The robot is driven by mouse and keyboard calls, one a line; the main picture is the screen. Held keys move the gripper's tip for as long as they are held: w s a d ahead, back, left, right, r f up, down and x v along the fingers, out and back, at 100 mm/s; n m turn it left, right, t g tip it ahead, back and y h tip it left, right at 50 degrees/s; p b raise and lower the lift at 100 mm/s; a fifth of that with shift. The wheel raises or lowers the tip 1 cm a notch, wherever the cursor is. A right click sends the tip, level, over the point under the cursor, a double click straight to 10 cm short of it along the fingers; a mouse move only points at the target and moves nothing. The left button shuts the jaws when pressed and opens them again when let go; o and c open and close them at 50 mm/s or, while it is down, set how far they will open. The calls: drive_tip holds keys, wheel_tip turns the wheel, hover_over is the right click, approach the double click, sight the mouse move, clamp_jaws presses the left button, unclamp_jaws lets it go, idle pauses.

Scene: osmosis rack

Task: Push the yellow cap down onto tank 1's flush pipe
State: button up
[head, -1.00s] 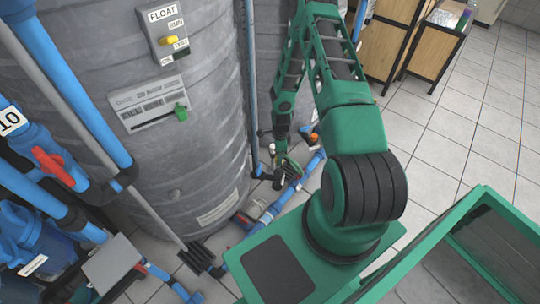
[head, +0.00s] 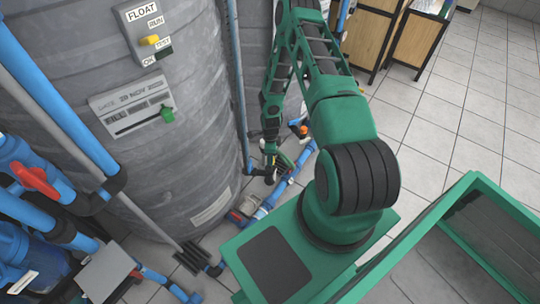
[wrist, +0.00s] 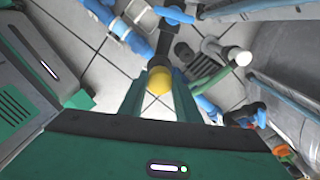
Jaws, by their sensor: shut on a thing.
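The yellow cap (wrist: 160,81) is between the two green fingers of my gripper (wrist: 158,92) in the wrist view, and the gripper is shut on it. In the head view my gripper (head: 271,172) is low near the floor, just right of the big grey tank (head: 185,130). The cap is too small to make out there. In the wrist view a dark pipe with a pale round end (wrist: 239,57) stands to the right of the cap, apart from it. I cannot tell which pipe is tank 1's flush pipe, nor whether the cap touches one.
Blue pipes (head: 285,190) run along the floor beside the tank. A thin blue upright pipe (head: 237,80) stands close to my arm. An orange-topped fitting (head: 301,130) is behind the gripper. Tiled floor (head: 455,110) is open on the right.

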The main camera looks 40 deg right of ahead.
drive_tip(key=shift+f, duration=1.75)
drive_tip(key=shift+f, duration=0.3)
idle(0.9)
drive_tip(key=o, duration=1.1)
wheel_tip(320, 180, up, 11)
drive_tip(key=shift+f, duration=0.15)
